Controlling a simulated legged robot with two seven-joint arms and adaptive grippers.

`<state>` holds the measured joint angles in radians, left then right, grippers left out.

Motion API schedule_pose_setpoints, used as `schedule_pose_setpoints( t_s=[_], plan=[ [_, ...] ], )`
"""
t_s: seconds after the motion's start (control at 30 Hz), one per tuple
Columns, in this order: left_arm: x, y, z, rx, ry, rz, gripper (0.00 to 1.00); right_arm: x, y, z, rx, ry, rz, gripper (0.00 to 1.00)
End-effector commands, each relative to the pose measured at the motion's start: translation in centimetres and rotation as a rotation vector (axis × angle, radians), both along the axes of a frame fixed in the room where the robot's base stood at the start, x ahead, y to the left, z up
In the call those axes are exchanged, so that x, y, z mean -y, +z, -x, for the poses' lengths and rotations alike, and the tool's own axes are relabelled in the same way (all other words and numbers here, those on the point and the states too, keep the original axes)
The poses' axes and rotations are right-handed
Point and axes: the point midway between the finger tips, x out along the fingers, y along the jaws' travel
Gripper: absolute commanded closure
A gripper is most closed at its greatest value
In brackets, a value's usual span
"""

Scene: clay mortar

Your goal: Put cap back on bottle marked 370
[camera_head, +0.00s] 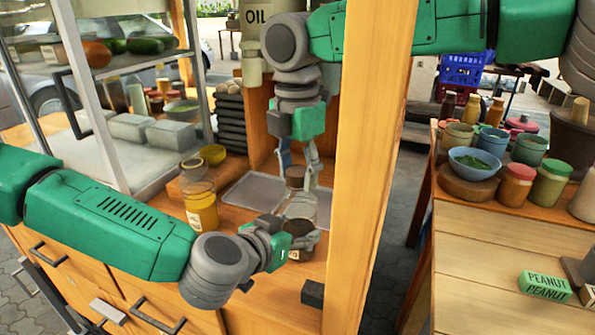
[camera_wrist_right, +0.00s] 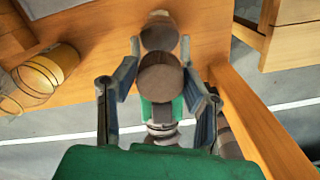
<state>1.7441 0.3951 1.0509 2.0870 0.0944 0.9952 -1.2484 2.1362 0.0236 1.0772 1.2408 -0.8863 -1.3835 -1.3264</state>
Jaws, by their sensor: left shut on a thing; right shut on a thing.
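A clear glass bottle (camera_head: 301,208) with dark contents stands upright near the counter's right post. My left gripper (camera_head: 285,244) is shut on its lower part from the left. A brown-grey cap (camera_head: 295,176) is just above the bottle's mouth, with my right gripper (camera_head: 298,160) shut on it from above. In the right wrist view, the cap (camera_wrist_right: 161,77) sits between the fingers of my right gripper (camera_wrist_right: 160,88). Another brown round shape (camera_wrist_right: 159,32) lies beyond it. I cannot tell whether cap and bottle touch. No 370 marking is readable.
A metal tray (camera_head: 255,190) lies flat on the counter. A wooden post (camera_head: 372,160) rises close on the right. A side table (camera_head: 500,262) holds bowls and jars.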

Motion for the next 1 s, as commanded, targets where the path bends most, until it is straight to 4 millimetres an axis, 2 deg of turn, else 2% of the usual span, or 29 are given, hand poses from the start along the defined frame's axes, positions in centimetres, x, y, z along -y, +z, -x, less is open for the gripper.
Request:
schedule_pose_setpoints(
  t_s=[0.3, 0.4, 0.63, 0.67, 0.7, 0.73, 1.0],
  plan=[
    [0.2, 0.04, 0.16, 0.002, -0.007, -0.001, 1.0, -0.16, 0.08, -0.02, 0.015, -0.492, -0.003, 0.96],
    [0.22, 0.05, 0.17, 0.001, -0.008, 0.0, 1.0, -0.19, 0.05, -0.04, 0.013, -0.549, -0.007, 0.96],
    [0.29, 0.05, 0.21, 0.001, -0.01, 0.0, 1.0, -0.21, 0.05, -0.05, 0.011, -0.552, -0.009, 0.96],
    [0.3, 0.05, 0.22, 0.001, -0.01, 0.0, 1.0, -0.21, 0.05, -0.05, 0.011, -0.551, -0.009, 0.58],
    [0.3, 0.05, 0.22, 0.001, -0.01, 0.0, 1.0, -0.2, 0.05, -0.04, 0.011, -0.551, -0.009, 0.44],
    [0.29, 0.05, 0.21, 0.002, -0.009, -0.001, 1.0, -0.2, 0.06, -0.03, 0.011, -0.551, -0.009, 0.4],
    [0.15, 0.05, 0.1, 0.002, -0.005, -0.001, 1.0, -0.11, 0.05, -0.02, 0.011, -0.55, -0.006, 0.4]
  ],
)
